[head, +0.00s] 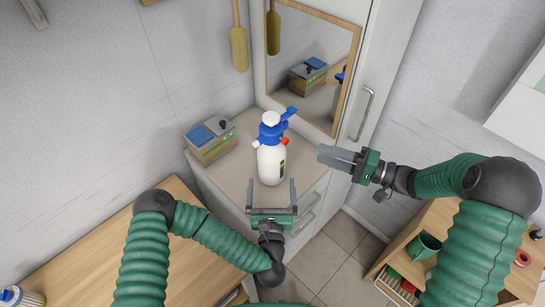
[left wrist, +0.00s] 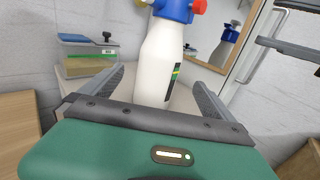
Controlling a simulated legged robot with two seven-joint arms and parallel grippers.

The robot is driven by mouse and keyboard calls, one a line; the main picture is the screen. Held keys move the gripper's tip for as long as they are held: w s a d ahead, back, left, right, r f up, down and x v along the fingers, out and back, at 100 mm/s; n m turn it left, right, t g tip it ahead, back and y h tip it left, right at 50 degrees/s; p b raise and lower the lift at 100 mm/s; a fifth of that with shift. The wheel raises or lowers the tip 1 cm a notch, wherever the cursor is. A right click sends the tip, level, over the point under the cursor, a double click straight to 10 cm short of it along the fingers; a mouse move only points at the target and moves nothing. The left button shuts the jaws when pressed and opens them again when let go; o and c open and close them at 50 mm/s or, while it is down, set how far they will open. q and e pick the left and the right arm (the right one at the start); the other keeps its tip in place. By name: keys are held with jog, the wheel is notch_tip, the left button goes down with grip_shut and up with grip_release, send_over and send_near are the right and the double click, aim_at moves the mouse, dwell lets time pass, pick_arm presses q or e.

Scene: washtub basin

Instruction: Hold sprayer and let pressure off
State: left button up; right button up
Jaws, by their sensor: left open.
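A white sprayer bottle (head: 270,162) with a blue collar, a blue handle on top and a red knob stands upright on a beige cabinet top. My left gripper (head: 272,184) is open, its two fingers pointing at the lower part of the bottle. In the left wrist view the bottle (left wrist: 158,62) is between the spread fingers, which seem apart from it; its top is cut off. The red knob (left wrist: 199,6) is at the upper edge. My right gripper (head: 327,156) is to the right of the sprayer, apart from it, fingers pointing left; its finger gap is unclear.
A box with a blue item (head: 211,140) stands left of the sprayer. A wood-framed mirror (head: 312,62) and a cabinet door handle (head: 360,112) are behind. A wooden paddle (head: 238,48) hangs on the wall. A wooden counter (head: 85,245) is at lower left, a shelf with a green mug (head: 425,245) at lower right.

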aim_at(272, 155)
pick_arm(q)
jog(key=w, duration=1.2)
jog(key=shift+w+d, duration=0.1)
jog(key=shift+w, duration=0.05)
jog(key=shift+a, duration=0.25)
jog(key=shift+c, duration=1.8)
jog(key=shift+d, duration=0.25)
jog(key=c, duration=0.9)
jog(key=shift+a+f, duration=0.1)
jog(key=c, duration=0.7)
